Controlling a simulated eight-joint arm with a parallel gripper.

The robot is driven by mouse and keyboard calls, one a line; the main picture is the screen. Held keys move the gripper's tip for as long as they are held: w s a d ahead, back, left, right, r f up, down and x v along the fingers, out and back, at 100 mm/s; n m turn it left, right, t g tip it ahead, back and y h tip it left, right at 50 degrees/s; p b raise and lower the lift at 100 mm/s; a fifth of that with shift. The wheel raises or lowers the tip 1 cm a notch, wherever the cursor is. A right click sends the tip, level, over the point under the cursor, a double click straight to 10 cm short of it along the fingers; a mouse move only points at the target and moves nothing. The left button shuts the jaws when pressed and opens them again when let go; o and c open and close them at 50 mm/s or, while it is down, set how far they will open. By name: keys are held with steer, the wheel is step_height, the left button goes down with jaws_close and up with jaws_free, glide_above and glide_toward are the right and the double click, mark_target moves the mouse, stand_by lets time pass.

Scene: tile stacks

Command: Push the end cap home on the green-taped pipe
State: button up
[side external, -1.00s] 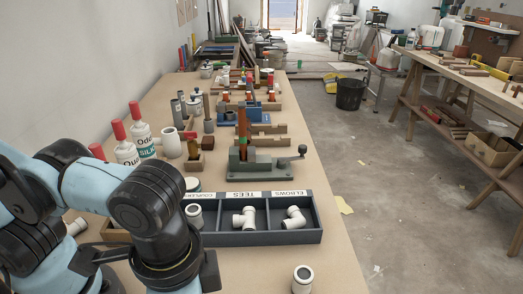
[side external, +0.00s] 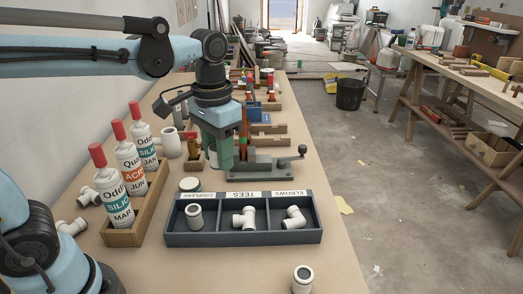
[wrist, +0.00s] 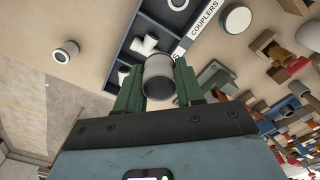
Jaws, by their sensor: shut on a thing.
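My gripper (side external: 226,162) is beside the left part of the near vise (side external: 262,170), above the bench. In the wrist view my gripper (wrist: 159,82) is shut on a short grey cylindrical piece (wrist: 160,73) with a dark round end. It looks like the end cap, but I cannot be sure. An upright orange-brown piece with green on it (side external: 243,128) stands at the vise, partly hidden by my gripper. It may be the green-taped pipe. I cannot tell whether the held piece touches it.
A dark fittings tray (side external: 243,238) with couplers, tees and elbows lies in front of the vise. A wooden box (side external: 124,236) of red-capped bottles stands at left. Several vises and wooden blocks line the bench behind. A loose white fitting (side external: 302,280) stands at the front right.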

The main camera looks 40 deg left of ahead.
steer(key=a, duration=0.2)
steer(key=w+a, duration=0.1)
steer(key=shift+a+r+n, duration=0.1)
steer(key=shift+r+n, duration=0.2)
steer(key=w+a+r+n, duration=0.1)
steer(key=w+r+n, duration=0.1)
steer(key=w+n, duration=0.1)
steer(key=w+a+r+n, duration=0.1)
steer(key=w+r+n, duration=0.1)
steer(key=w+n, duration=0.1)
steer(key=w+a+r+n, duration=0.1)
steer(key=w+r+n, duration=0.2)
steer(key=w, duration=0.1)
steer(key=shift+w+a+n, duration=0.2)
steer(key=shift+w+n, duration=0.1)
steer(key=shift+n, duration=0.1)
steer(key=shift+w+a+r+n, duration=0.35)
steer(key=shift+w+a+n, duration=0.6)
steer(key=shift+n, duration=1.3)
steer(key=shift+w+a+r+n, duration=0.4)
steer(key=shift+w+a+n, duration=0.55)
steer(key=shift+n, duration=1.25)
steer(key=shift+w+a+r+n, duration=0.35)
steer(key=shift+w+a+n, duration=0.6)
steer(key=shift+n, duration=1.3)
steer(key=shift+w+d+f, duration=0.1)
steer(key=shift+f, duration=2.6)
steer(key=shift+f, duration=1.95)
steer(key=o, duration=1.1)
